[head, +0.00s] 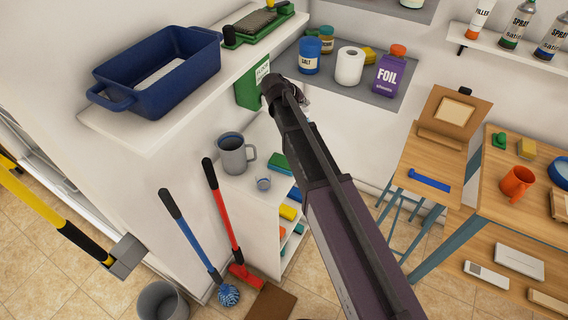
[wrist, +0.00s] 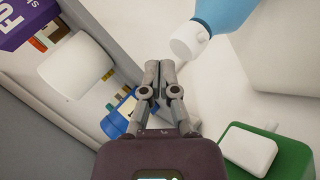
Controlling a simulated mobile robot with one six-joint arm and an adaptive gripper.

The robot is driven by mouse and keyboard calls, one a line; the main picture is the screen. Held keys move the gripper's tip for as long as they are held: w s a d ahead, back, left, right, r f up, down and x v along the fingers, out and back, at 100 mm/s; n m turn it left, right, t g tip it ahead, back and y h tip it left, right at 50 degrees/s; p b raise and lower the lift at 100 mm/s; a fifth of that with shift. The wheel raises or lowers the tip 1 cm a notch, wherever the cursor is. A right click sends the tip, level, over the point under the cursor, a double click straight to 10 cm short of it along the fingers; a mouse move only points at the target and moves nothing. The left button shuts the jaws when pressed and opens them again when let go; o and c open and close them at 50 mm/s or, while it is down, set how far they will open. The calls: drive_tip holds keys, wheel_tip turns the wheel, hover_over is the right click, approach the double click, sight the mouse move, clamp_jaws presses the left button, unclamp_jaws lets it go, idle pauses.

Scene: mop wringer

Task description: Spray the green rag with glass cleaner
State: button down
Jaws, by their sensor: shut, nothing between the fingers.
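My gripper (head: 270,86) is shut and empty, raised near the wall shelf; its closed fingertips (wrist: 152,68) show in the wrist view. A blue bottle with a white top (wrist: 228,12) lies just beyond and right of the fingertips in the wrist view, apart from them. I cannot read a label on it, so I cannot tell if it is the glass cleaner. In the head view my arm mostly hides that spot. A flat green item (head: 279,162) lies on the white cabinet beside the grey mug; I cannot tell whether it is the green rag.
A green box (head: 247,92) stands left of my gripper. A salt jar (head: 310,58), white roll (head: 349,66) and purple foil box (head: 392,72) stand behind. A blue basin (head: 160,70) sits on the left shelf. A grey mug (head: 234,153) stands below.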

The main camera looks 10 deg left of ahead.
drive_tip(key=shift+r, duration=0.1)
drive_tip(key=shift+r+p, duration=2.4)
drive_tip(key=shift+p, duration=0.15)
idle(0.5)
wheel_tip(320, 180, up, 3)
drive_tip(key=p, duration=0.2)
drive_tip(key=shift+f+p, duration=0.1)
drive_tip(key=shift+p, duration=0.3)
drive_tip(key=shift+f, duration=0.15)
wheel_tip(320, 180, down, 8)
drive_tip(key=b, duration=0.8)
drive_tip(key=shift+r, duration=0.2)
drive_tip(key=shift+f+b, duration=0.35)
drive_tip(key=shift+f, duration=0.05)
idle(2.2)
